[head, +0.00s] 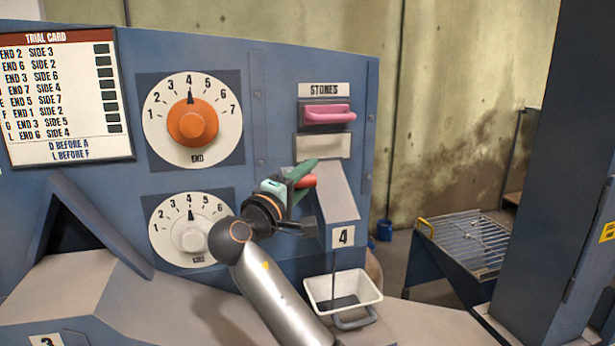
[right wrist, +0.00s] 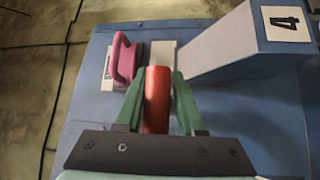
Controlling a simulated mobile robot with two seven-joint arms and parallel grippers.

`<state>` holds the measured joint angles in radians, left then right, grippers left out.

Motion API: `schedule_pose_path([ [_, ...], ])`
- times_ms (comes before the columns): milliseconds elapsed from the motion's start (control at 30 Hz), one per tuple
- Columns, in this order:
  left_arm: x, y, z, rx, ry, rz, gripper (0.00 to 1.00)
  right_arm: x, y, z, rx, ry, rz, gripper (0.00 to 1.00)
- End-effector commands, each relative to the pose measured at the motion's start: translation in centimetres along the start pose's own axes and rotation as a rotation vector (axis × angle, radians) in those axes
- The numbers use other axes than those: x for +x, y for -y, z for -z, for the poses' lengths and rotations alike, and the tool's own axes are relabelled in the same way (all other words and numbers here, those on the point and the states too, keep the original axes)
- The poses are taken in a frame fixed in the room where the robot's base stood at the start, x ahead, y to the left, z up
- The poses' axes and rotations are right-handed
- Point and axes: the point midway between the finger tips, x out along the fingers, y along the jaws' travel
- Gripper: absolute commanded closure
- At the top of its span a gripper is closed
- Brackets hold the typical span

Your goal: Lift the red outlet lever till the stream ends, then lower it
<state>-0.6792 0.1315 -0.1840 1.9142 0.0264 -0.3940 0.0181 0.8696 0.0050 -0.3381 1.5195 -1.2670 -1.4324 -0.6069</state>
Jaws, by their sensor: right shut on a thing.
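The red outlet lever (head: 306,181) sticks out at the left side of the grey outlet chute (head: 338,197) marked 4. My right gripper (head: 302,172) is shut on the lever. In the right wrist view the red lever (right wrist: 157,98) stands between the green fingers (right wrist: 157,95), touching or nearly touching both. A thin dark stream (head: 333,265) runs down from the chute into a white bucket (head: 344,286) with a grey handle. Some dark material shows in the bucket. My left gripper is not in view.
A pink handle (head: 328,114) under the STONES label sits above the chute. An orange END dial (head: 192,124) and a white SIDE dial (head: 190,236) are on the blue panel, left of my arm. A wire-topped stand (head: 468,245) is at the right.

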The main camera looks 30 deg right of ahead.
Motion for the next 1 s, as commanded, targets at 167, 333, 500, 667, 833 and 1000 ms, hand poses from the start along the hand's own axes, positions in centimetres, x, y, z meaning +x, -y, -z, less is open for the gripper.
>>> schedule_pose_path([
  [167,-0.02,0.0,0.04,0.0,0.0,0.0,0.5,0.03,-0.48,0.22,0.009,-0.01,-0.01,1.0],
  [333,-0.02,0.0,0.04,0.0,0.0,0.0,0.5,0.02,-0.45,0.24,0.008,-0.01,-0.01,1.0],
  [500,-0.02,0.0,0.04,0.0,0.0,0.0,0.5,0.0,-0.43,0.25,0.008,-0.011,-0.009,1.0],
  [667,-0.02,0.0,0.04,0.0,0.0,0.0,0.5,-0.01,-0.4,0.26,0.008,-0.011,-0.009,1.0],
  [833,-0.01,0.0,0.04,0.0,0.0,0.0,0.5,-0.02,-0.37,0.28,0.008,-0.012,-0.008,1.0],
  [1000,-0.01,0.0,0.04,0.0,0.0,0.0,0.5,-0.03,-0.32,0.26,0.007,-0.011,-0.007,0.52],
])
